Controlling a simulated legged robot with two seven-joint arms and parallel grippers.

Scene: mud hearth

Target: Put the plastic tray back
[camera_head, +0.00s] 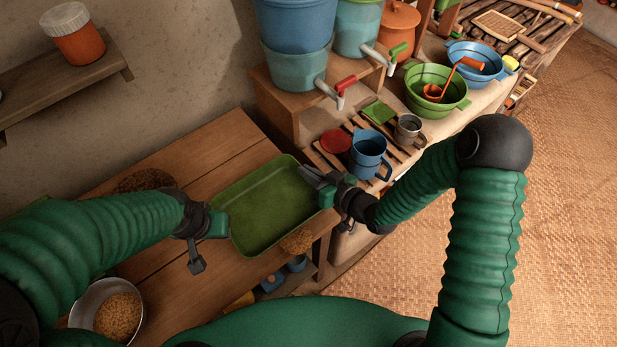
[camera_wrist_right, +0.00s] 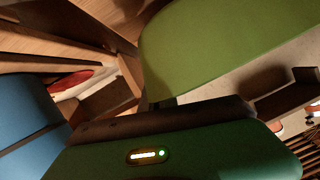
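The green plastic tray (camera_head: 262,207) shows in the middle of the head view, over the wooden table; I cannot tell whether it rests flat on it. Its green surface also fills the upper right of the right wrist view (camera_wrist_right: 225,45). My left gripper (camera_head: 206,243) is at the tray's left edge, with its fingers spread apart. My right gripper (camera_head: 318,185) is at the tray's right edge, with its fingers apart. Neither gripper visibly clamps the rim.
The wooden table (camera_head: 180,275) carries a metal bowl of grain (camera_head: 118,315). To the right, a slatted rack holds a blue jug (camera_head: 369,155), a metal mug (camera_head: 409,130) and a red lid (camera_head: 335,141). Water containers (camera_head: 297,65) stand behind. Bare tabletop shows behind the tray.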

